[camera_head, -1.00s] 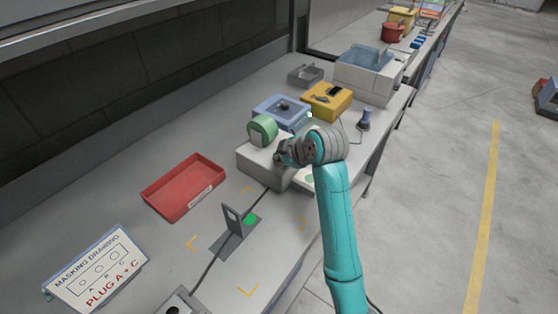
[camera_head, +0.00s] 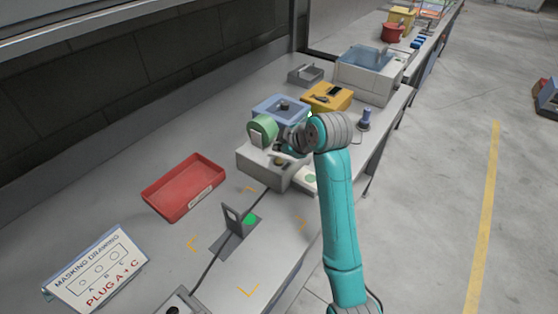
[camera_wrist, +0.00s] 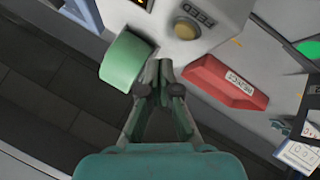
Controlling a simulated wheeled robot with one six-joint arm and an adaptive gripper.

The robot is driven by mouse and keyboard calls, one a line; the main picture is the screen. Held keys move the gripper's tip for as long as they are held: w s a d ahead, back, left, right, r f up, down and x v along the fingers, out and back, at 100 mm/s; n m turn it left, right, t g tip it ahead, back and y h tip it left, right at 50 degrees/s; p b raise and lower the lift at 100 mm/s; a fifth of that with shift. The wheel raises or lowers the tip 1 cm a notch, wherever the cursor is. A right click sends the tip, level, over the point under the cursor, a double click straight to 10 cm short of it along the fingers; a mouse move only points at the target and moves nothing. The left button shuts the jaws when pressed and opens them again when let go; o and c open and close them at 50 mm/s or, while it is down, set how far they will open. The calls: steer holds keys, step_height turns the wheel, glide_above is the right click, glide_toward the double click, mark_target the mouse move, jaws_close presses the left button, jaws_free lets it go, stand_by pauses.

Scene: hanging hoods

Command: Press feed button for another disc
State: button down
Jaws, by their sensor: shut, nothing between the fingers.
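The feed button (camera_wrist: 187,27), a round tan-yellow cap in a dark ring, sits on the grey feeder box beside a FEED label in the wrist view. The grey feeder box (camera_head: 253,163) stands on the bench in the head view, with a green roll (camera_head: 261,129) at its top. The roll (camera_wrist: 127,62) is left of my fingers in the wrist view. My gripper (camera_wrist: 160,64) is shut and empty, its tips below the button in that picture; contact cannot be told. In the head view my gripper (camera_head: 279,158) is over the feeder, partly hiding its top.
A red tray (camera_head: 163,208) lies left of the feeder. A bracket (camera_head: 232,220) with a bright green patch (camera_head: 250,219) stands in front. A blue box (camera_head: 272,106) and a yellow box (camera_head: 325,98) stand behind. A masking drawing sign (camera_head: 97,268) is at front left.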

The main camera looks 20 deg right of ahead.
steer(key=shift+r, duration=1.5)
steer(key=c, duration=0.8)
jaws_free()
